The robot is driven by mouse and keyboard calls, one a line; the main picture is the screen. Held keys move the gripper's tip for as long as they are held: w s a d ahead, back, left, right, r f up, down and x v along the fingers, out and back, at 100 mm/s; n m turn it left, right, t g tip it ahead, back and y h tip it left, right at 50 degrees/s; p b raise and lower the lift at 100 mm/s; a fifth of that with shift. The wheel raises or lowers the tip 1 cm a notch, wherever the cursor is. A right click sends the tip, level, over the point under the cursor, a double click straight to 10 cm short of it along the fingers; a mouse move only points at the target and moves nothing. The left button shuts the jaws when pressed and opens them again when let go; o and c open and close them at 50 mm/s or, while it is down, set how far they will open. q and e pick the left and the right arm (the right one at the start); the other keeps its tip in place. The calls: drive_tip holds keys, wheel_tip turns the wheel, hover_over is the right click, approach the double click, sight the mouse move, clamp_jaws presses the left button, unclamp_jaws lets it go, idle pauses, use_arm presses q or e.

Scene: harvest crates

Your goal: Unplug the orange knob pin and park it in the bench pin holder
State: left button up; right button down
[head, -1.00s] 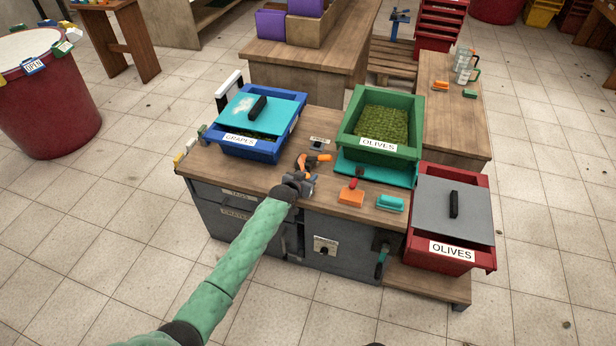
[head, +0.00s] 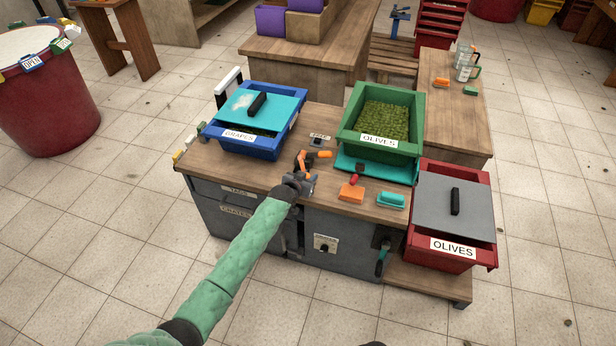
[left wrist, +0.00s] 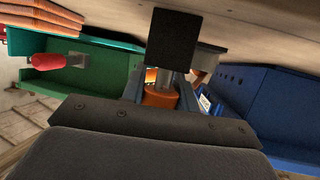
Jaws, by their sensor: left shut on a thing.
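My left gripper (head: 306,179) is low over the bench's front edge, between the blue grapes crate and the orange block. In the left wrist view the gripper (left wrist: 162,98) is shut on the orange knob (left wrist: 160,95), with a finger on either side. A grey shaft and a black square plate (left wrist: 174,40) show just beyond the knob; I cannot tell how they join it. In the head view a black and orange piece (head: 323,154) stands at the fingertips. A small dark holder with a label (head: 318,140) sits behind it. My right gripper is not in view.
The blue crate (head: 240,146) stands left on the bench and the green olives crate (head: 416,140) right. A red crate (head: 436,262) stands at the right.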

use_arm(q)
drive_tip(key=shift+f, duration=0.15)
drive_tip(key=o, duration=1)
drive_tip(key=shift+o, duration=0.2)
drive_tip(key=shift+s+a, duration=0.1)
drive_tip(key=shift+s+a, duration=0.15)
drive_tip(key=shift+s, duration=0.1)
drive_tip(key=b+v, duration=0.1)
drive_tip(key=v, duration=0.6)
